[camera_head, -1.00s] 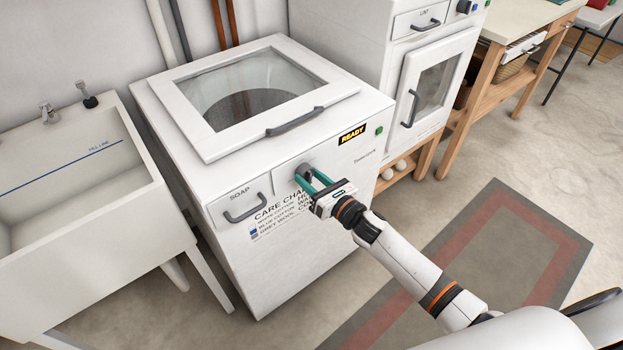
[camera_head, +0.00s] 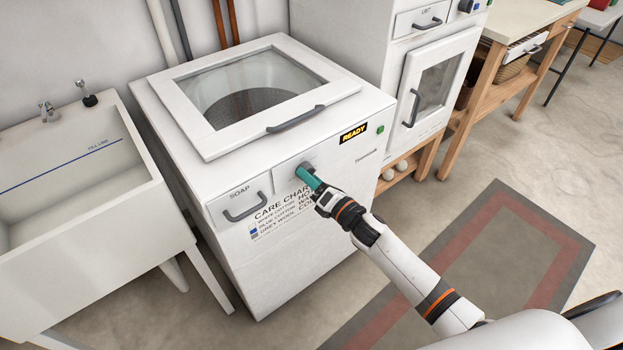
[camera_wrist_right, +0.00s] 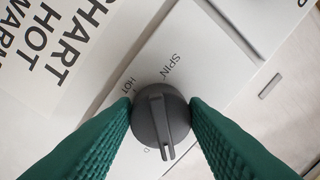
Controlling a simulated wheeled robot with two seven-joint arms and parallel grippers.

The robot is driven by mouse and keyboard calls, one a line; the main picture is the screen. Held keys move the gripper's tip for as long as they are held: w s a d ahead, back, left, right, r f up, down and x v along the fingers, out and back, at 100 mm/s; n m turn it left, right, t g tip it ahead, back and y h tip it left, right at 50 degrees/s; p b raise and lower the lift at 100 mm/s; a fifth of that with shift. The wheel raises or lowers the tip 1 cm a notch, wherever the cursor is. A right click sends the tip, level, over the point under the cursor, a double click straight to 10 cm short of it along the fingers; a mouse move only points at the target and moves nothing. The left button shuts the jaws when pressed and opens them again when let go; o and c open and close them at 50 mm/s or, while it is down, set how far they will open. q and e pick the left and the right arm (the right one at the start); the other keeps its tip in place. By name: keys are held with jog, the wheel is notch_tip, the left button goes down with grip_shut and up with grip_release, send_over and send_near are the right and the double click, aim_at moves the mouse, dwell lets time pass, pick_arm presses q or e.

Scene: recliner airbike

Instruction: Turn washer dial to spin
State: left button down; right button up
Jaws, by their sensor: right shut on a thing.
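The washer (camera_head: 262,200) is a white top-loader. Its grey round dial (camera_wrist_right: 160,116) is on the front panel, right of the soap drawer (camera_head: 241,205). In the right wrist view the dial has a raised ridge running from its centre toward the lower part of the picture. My right gripper (camera_wrist_right: 160,108) is shut on the dial, one teal finger on each side. In the head view the right gripper (camera_head: 308,177) covers most of the dial. My left gripper is not in view.
The washer's glass lid (camera_head: 250,88) is closed. A yellow READY sign (camera_head: 352,134) and a green button (camera_head: 380,129) sit to the right of the dial. A sink (camera_head: 75,190) stands left, a white cabinet (camera_head: 430,85) right. The floor in front is open.

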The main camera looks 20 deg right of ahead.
jog(key=shift+d+r+n+g+h+p, duration=0.1)
jog(key=shift+n+h+p, duration=0.35)
jog(key=shift+n, duration=4.75)
jog(key=shift+d+r+n+g+h+p, duration=0.15)
jog(key=shift+n+p, duration=0.6)
jog(key=shift+n, duration=4.45)
jog(key=shift+f+n+g+h+p, duration=0.1)
jog(key=shift+n+h+p, duration=0.35)
jog(key=shift+n, duration=4.75)
jog(key=o, duration=1)
jog(key=shift+r, duration=0.15)
